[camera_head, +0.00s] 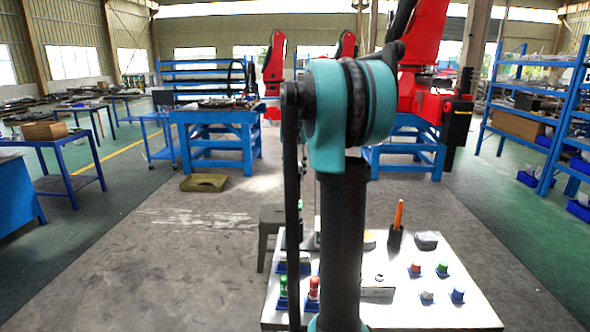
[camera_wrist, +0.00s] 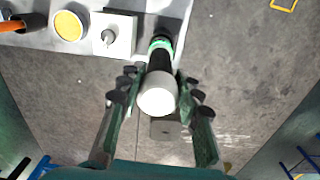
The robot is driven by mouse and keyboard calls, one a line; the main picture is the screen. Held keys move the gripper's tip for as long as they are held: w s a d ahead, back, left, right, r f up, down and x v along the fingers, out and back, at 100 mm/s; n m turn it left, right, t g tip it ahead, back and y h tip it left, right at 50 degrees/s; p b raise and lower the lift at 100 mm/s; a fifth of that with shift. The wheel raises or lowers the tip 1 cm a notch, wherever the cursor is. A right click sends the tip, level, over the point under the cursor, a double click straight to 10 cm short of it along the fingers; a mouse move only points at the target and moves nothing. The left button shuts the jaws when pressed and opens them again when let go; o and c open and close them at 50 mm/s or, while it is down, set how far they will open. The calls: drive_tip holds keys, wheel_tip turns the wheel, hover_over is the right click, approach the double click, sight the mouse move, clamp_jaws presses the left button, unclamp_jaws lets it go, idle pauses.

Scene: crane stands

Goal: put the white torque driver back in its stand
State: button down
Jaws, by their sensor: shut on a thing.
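My gripper (camera_wrist: 157,80) is shut on the torque driver (camera_wrist: 157,97) in the wrist view, one finger on each side of it. The driver has a white round end facing the camera, a black body and a green band further away. Its far end is over the edge of the white table, and I cannot tell its height. A white square block with a grey knob (camera_wrist: 105,35) is on the table left of the driver; I cannot tell whether it is the stand. In the head view my own arm hides the gripper and the driver.
The white table (camera_head: 430,312) holds an orange-handled tool (camera_head: 398,215) in a dark holder, a grey lump (camera_head: 427,240), a red bottle (camera_head: 314,289) and several coloured caps on blue bases. A yellow disc (camera_wrist: 68,25) lies beside the block.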

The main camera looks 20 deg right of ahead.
drive_tip(key=shift+f, duration=1.85)
drive_tip(key=c, duration=1)
unclamp_jaws()
drive_tip(key=shift+f, duration=0.1)
drive_tip(key=shift+r, duration=2.55)
wheel_tip(320, 180, up, 12)
hover_over(295, 201)
drive_tip(key=w, duration=0.1)
